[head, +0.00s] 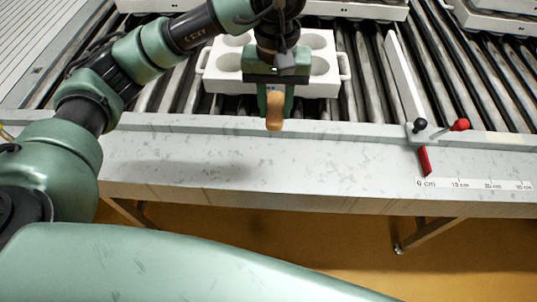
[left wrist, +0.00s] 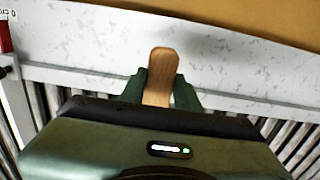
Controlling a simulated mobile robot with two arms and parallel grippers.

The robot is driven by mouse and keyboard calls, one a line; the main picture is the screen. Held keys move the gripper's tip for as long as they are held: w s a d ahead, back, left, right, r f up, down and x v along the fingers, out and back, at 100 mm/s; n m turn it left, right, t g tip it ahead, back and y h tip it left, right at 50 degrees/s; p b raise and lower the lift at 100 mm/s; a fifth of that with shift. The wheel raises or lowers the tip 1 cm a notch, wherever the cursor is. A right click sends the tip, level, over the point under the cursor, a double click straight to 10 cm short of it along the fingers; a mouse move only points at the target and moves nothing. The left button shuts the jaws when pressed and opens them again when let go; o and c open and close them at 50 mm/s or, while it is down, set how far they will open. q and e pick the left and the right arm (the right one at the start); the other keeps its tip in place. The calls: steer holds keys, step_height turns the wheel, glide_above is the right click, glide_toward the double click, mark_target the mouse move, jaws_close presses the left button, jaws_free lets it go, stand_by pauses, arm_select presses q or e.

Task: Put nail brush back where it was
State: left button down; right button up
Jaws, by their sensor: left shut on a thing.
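My left gripper (head: 274,108) is shut on the nail brush (head: 274,121), which has a pale wooden body. The brush hangs down between the fingers, above the back edge of the grey-white ledge in front of the roller conveyor. In the left wrist view the wooden end of the brush (left wrist: 160,64) sticks out between the green fingers (left wrist: 160,88). The bristles cannot be made out. My right gripper is in neither view.
A white mould block (head: 325,82) with round hollows stands on the rollers behind my left gripper. The ledge (head: 300,165) is bare in the middle. A guide bar with black and red knobs (head: 459,125), a red pointer (head: 425,161) and a centimetre scale (head: 480,184) are at right.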

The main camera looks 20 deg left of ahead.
arm_select(q)
steer(key=f, duration=0.5)
steer(key=shift+s, duration=0.2)
step_height(320, 180, down, 9)
steer(key=shift+w+p, duration=0.1)
steer(key=shift+p, duration=0.2)
step_height(320, 180, down, 4)
steer(key=shift+f, duration=0.1)
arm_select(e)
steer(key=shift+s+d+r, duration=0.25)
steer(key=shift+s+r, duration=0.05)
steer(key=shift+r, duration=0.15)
arm_select(q)
steer(key=shift+f, duration=0.2)
steer(key=c, duration=1)
jaws_free()
steer(key=shift+r, duration=0.1)
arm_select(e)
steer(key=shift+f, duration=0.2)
